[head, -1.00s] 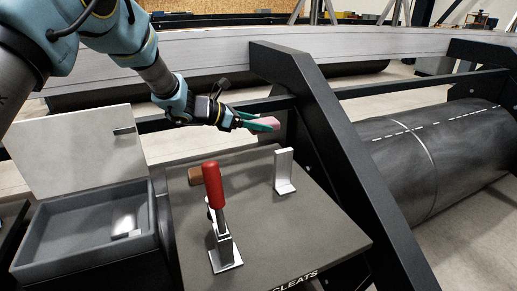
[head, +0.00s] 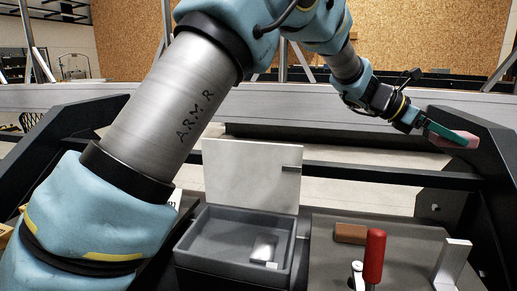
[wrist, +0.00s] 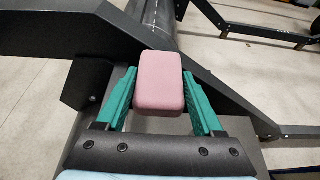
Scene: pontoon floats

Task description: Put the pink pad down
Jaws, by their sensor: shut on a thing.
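The pink pad (wrist: 160,82) is a rounded block held between the two green fingers of my gripper (wrist: 162,106) in the wrist view. In the head view the pad (head: 455,140) shows in part at the upper right, below the green fingers of my gripper (head: 447,133). My gripper is shut on the pad and holds it in the air, above and behind the dark work surface (head: 325,262). A dark sloping frame beam (wrist: 235,95) lies behind and below the pad in the wrist view. I cannot tell whether the pad touches it.
On the dark surface stand a red-handled clamp (head: 374,258), a brown block (head: 350,233) and a metal angle bracket (head: 452,262).

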